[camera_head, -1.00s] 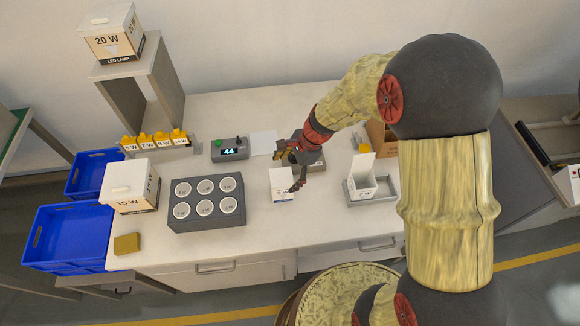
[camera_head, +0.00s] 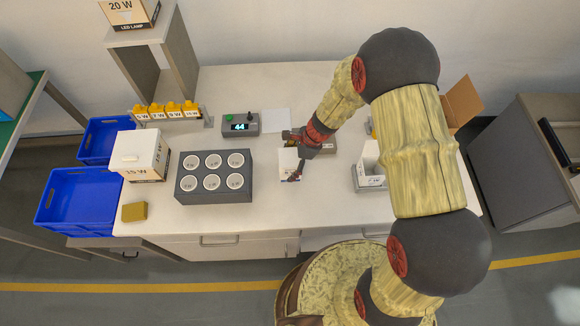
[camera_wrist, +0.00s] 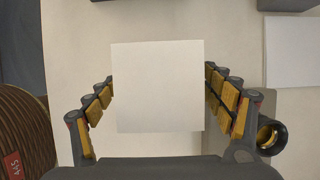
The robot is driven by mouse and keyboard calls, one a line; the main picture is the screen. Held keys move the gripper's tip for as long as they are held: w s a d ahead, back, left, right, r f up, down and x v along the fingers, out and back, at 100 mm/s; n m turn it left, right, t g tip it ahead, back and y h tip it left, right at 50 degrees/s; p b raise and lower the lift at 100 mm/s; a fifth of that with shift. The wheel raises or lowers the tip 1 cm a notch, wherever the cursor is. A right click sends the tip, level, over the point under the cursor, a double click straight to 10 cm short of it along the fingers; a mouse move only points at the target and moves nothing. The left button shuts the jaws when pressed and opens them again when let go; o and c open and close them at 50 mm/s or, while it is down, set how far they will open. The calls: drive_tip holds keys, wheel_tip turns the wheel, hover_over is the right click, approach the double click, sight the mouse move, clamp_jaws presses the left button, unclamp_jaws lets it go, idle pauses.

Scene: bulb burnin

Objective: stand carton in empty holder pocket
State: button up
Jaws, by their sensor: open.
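A small white carton (camera_head: 286,165) stands closed on the bench, right of the dark six-cup block. My gripper (camera_head: 293,157) is open at the carton, with its fingers on either side. In the wrist view the carton's plain top (camera_wrist: 158,85) lies between the two open fingers (camera_wrist: 158,100), with no clear grip on it. A grey holder (camera_head: 371,184) stands to the right, with an open white carton (camera_head: 369,160) in it. My arm hides the holder's right part, so I cannot see an empty pocket there now.
The six-cup block (camera_head: 213,198) stands left of the carton. A grey device (camera_head: 323,146) sits just behind my gripper, and a display box (camera_head: 241,124) stands farther back. A 15 W box (camera_head: 143,155) is at left. Bench space in front of the carton is clear.

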sight(291, 157)
drive_tip(key=shift+c, duration=1.3)
drive_tip(key=c, duration=0.9)
drive_tip(key=shift+r, duration=0.5)
wheel_tip(291, 157, up, 2)
drive_tip(key=shift+r+p, duration=0.25)
drive_tip(key=shift+p, duration=0.25)
drive_tip(key=s+r, duration=0.3)
drive_tip(key=s, duration=0.1)
drive_tip(key=s+r+p, duration=0.1)
drive_tip(key=s+r, duration=0.2)
drive_tip(key=s, duration=0.2)
drive_tip(key=s+r, duration=0.3)
drive_tip(key=s, duration=0.2)
drive_tip(key=shift+a+r, duration=0.1)
drive_tip(key=shift+r, duration=0.05)
